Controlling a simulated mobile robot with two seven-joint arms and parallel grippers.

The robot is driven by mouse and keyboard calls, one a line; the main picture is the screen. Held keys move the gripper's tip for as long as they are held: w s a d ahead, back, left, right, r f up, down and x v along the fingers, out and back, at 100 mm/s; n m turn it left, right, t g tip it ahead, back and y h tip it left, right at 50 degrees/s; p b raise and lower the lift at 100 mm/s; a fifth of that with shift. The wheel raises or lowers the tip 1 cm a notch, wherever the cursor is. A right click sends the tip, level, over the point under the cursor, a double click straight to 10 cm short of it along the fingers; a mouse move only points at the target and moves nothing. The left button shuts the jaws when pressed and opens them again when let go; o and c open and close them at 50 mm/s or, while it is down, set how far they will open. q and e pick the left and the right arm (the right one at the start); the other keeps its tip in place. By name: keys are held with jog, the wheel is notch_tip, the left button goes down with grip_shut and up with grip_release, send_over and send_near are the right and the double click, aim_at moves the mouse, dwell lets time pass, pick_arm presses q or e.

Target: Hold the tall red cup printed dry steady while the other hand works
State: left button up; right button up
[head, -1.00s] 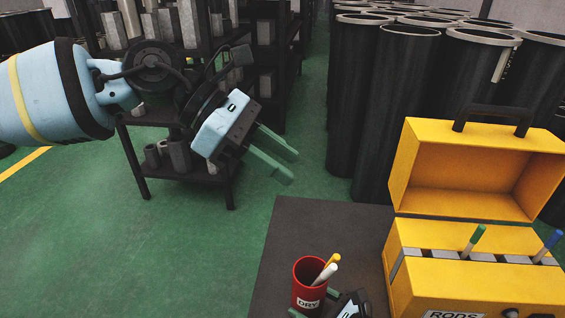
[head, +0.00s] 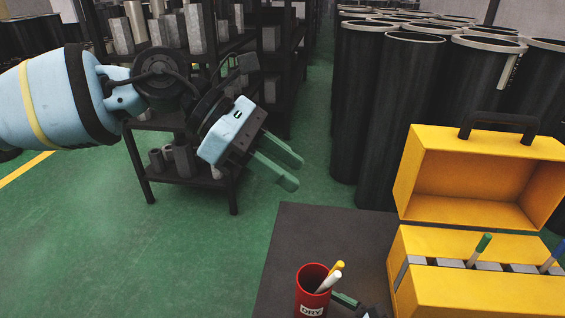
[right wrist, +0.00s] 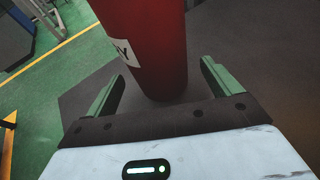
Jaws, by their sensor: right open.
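The tall red cup (head: 310,278) printed DRY stands upright on the dark table top, with a yellow and a white stick in it. Its lower part is cut off by the bottom edge of the head view. In the right wrist view the cup (right wrist: 150,40) stands ahead of my right gripper (right wrist: 163,72), which is open; a gap shows between each finger and the cup. One green right finger shows beside the cup in the head view. My left gripper (head: 296,172) is open and empty, in the air beyond the table's left side.
A yellow box (head: 415,237) with its lid open stands right of the cup, with green and blue-tipped sticks in slots. The dark table (head: 310,235) is bare behind the cup. Tall black cylinders (head: 400,120) stand behind. A shelf (head: 195,181) with grey blocks stands behind my left arm.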

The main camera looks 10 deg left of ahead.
jog(key=v, duration=0.9)
jog(key=shift+s+d+r, duration=0.1)
jog(key=shift+s, duration=0.05)
jog(key=shift+d, duration=0.1)
